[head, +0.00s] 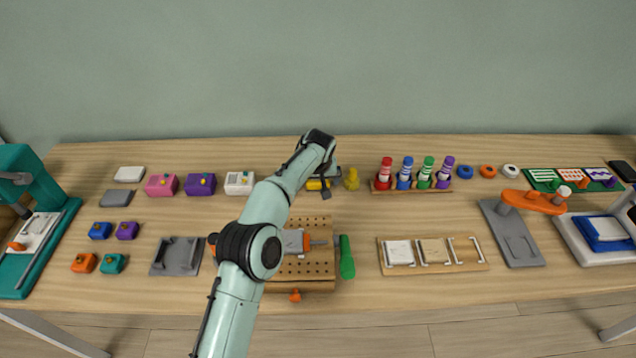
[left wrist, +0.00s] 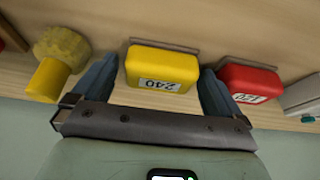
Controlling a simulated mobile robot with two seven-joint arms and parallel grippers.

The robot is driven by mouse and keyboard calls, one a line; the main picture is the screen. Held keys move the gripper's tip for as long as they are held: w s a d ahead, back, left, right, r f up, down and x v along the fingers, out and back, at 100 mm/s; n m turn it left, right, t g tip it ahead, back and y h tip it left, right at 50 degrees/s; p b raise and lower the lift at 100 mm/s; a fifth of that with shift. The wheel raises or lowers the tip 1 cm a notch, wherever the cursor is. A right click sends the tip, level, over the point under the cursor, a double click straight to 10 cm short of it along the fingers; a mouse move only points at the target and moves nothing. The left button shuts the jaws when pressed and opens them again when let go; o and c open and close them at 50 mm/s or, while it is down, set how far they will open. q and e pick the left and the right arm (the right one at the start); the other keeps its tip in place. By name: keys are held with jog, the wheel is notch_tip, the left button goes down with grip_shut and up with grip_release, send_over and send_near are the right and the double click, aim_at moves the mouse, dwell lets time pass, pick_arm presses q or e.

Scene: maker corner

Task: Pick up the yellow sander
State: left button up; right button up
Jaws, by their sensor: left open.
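The yellow sander (left wrist: 162,67), a block marked 240 with a grey-brown pad along one edge, sits on the table. In the left wrist view it lies between the two fingers of my left gripper (left wrist: 159,80), which is open with a finger on each side. Small gaps seem to show beside it; I cannot tell whether a finger touches it. In the head view my left gripper (head: 323,178) covers most of the yellow sander (head: 314,185), at the back middle of the table. My right gripper is in no view.
A red sander (left wrist: 248,82) marked 120 stands close beside one finger; my arm hides it in the head view. A yellow brush (left wrist: 57,62) is near the other finger, also in the head view (head: 352,180). A pegboard block (head: 308,265) and green-handled tool (head: 346,257) lie nearer.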

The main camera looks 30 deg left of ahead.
pick_arm(q)
jog(key=shift+c, duration=0.3)
jog(key=c, duration=0.9)
jog(key=shift+r, duration=0.2)
jog(key=shift+c, duration=0.2)
notch_tip(320, 180, up, 20)
jog(key=p, duration=1)
jog(key=shift+f+p, duration=0.15)
jog(key=shift+p, duration=0.25)
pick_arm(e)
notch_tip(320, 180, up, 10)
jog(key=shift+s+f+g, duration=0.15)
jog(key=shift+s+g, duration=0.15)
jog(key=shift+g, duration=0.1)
